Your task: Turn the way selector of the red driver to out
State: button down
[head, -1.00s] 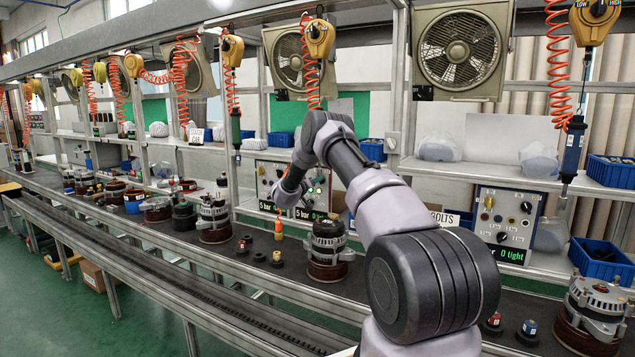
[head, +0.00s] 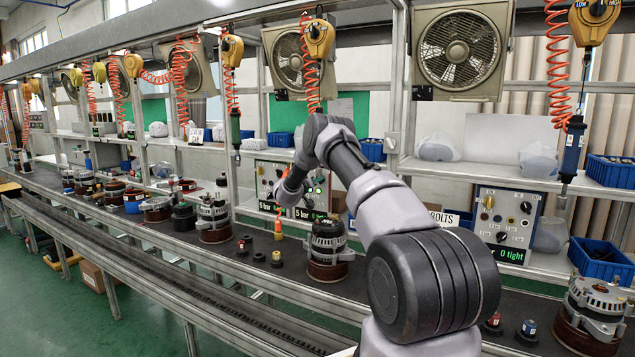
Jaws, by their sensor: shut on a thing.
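My arm reaches from the lower right up and over to the control panels on the bench. My gripper (head: 283,194) is at its far end, low against the panel front, small and partly covered by my own wrist. The control panel (head: 318,182) has knobs, lights and a green "5 bar" display. An orange hose (head: 311,80) hangs from a yellow balancer (head: 318,38) and runs down behind my arm.
An alternator (head: 328,243) stands on the dark belt below my arm, and another (head: 598,300) is at the right. A blue driver (head: 572,150) hangs at the right beside another control panel (head: 503,222).

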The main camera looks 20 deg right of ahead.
jog(key=m, duration=1.1)
jog(key=shift+s+f, duration=0.1)
jog(key=shift+s, duration=0.05)
jog(key=shift+m, duration=0.4)
jog(key=c, duration=0.9)
grip_release()
jog(key=v, duration=1)
jog(key=shift+s+a, duration=0.25)
jog(key=shift+s, duration=0.05)
